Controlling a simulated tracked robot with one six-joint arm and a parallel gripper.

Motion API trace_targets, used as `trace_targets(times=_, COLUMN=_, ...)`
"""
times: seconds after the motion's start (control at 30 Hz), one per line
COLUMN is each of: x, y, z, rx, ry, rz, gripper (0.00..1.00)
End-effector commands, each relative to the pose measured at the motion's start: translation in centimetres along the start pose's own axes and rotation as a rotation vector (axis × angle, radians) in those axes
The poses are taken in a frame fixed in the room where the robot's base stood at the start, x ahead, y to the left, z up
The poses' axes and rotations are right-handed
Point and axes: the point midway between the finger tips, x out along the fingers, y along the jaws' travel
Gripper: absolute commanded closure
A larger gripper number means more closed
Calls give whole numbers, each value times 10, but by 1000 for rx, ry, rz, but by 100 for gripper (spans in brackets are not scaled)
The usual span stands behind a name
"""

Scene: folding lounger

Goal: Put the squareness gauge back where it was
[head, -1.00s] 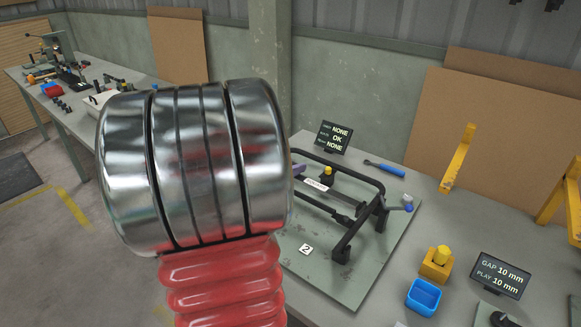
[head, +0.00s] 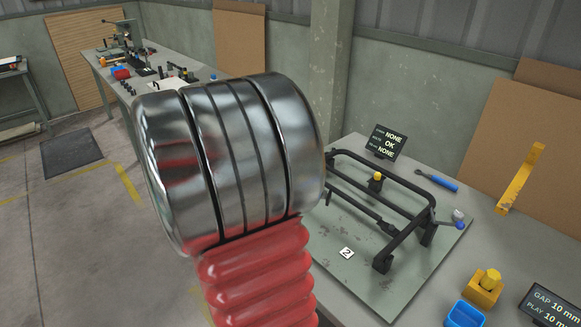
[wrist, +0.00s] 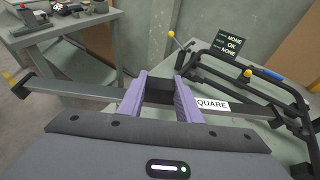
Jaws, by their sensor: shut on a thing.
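The squareness gauge (wrist: 80,91) is a long grey bar with a dark middle block and a white label reading SQUARE. In the head view my arm hides the gauge and gripper. The lounger frame (head: 405,209) stands there on a grey-green plate (head: 345,282).
A display reading NONE, OK, NONE (head: 384,141) stands behind the frame, near a blue-handled tool (head: 437,180). A yellow bracket (head: 521,180), a yellow block (head: 485,287) and a blue bin (head: 466,314) are at right. Another bench (head: 150,75) stands far left, with open floor before it.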

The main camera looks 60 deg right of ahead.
Motion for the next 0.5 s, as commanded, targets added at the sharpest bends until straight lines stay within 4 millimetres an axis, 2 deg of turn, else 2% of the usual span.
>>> trace_targets(times=0.03, x=-10, y=20, z=-7, rx=-18, ry=1, rz=46, gripper=96)
trace_targets(times=0.2, x=-44, y=78, z=-28, rx=-70, ry=2, rz=187, gripper=96)
trace_targets(times=0.5, x=-120, y=164, z=-72, rx=-161, ry=1, rz=436, gripper=96)
